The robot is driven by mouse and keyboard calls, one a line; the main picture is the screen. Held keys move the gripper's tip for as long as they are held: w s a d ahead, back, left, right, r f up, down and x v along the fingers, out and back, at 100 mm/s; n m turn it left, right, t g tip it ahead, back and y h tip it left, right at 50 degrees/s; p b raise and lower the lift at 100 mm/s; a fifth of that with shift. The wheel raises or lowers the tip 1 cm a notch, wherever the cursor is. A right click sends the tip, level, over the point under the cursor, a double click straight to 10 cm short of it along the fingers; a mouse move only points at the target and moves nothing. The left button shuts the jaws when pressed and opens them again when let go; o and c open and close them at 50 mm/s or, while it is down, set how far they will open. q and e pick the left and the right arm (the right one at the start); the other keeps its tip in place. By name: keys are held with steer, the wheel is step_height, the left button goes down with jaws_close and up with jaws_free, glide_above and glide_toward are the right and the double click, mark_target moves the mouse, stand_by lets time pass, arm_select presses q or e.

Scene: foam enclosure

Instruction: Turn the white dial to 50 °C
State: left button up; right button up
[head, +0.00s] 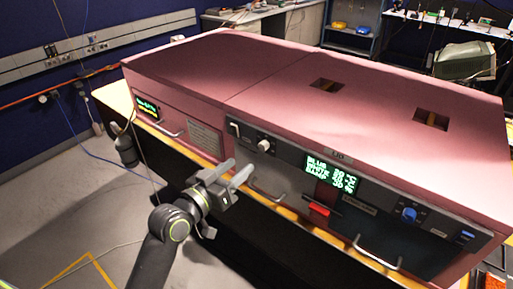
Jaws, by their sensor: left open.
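The white dial (263,145) sits on the dark front panel of a pink machine (290,85), to the right of a white switch lever. A display (332,175) with green text lines is right of it; its numbers are too blurred to read surely. A blue dial (408,214) is further right on the panel. My left gripper (238,168) is open and empty, its fingers pointing up toward the panel. In the picture it is just below and left of the white dial, apart from it. My right gripper is out of view.
A red switch (319,209) is below the display. Metal handles (267,190) stick out along the lower front. A wooden table edge (290,213) runs under the machine. A small second display (147,108) is at the left. The floor at lower left is open.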

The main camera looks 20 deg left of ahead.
mark_target(261, 148)
arm_select(q)
steer(key=p+x, duration=0.1)
steer(key=x, duration=0.7)
steer(key=shift+w+d+p, duration=0.1)
steer(key=shift+w+p, duration=0.15)
steer(key=shift+p, duration=0.15)
